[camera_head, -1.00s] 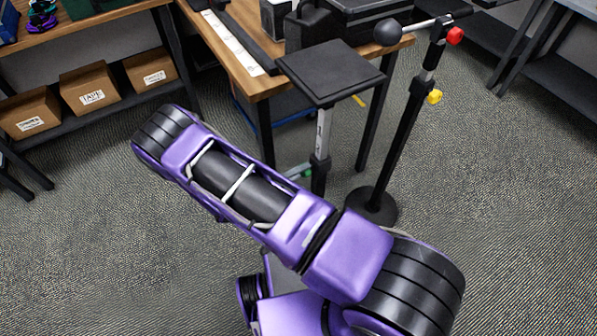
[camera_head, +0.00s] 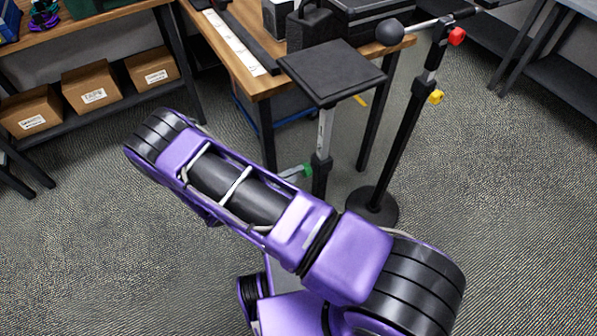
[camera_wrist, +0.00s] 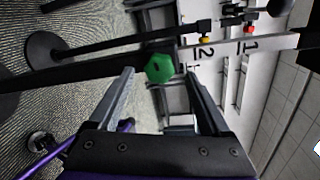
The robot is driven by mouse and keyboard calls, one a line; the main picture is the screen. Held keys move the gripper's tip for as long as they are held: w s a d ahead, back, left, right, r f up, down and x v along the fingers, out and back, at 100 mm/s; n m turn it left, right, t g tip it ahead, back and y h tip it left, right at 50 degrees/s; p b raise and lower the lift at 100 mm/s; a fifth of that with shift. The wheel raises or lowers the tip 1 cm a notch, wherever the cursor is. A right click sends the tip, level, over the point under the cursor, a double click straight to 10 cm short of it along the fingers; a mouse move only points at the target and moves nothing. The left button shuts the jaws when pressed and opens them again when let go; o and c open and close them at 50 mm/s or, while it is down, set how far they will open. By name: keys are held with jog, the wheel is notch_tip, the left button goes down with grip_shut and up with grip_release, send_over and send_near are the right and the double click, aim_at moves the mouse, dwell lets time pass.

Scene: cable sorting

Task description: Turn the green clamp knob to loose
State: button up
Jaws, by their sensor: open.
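The green clamp knob (camera_wrist: 159,68) shows in the wrist view on a dark post, between and just beyond the two fingertips of my gripper (camera_wrist: 158,76). The gripper is open and empty, with a finger on each side of the knob in the picture. I cannot tell whether either finger touches it. In the head view a small part of the green knob (camera_head: 307,168) shows beside the post (camera_head: 325,135) of the stand with the black square top (camera_head: 331,72).
A second black stand (camera_head: 402,130) with a red knob (camera_head: 457,36) and a yellow knob (camera_head: 436,97) stands to the right on a round base (camera_head: 371,208). A wooden workbench (camera_head: 258,82) is behind. Open carpet lies at the right.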

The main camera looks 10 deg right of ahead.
jog(key=v, duration=1.4)
jog(key=shift+a, duration=0.3)
jog(key=shift+r, duration=0.15)
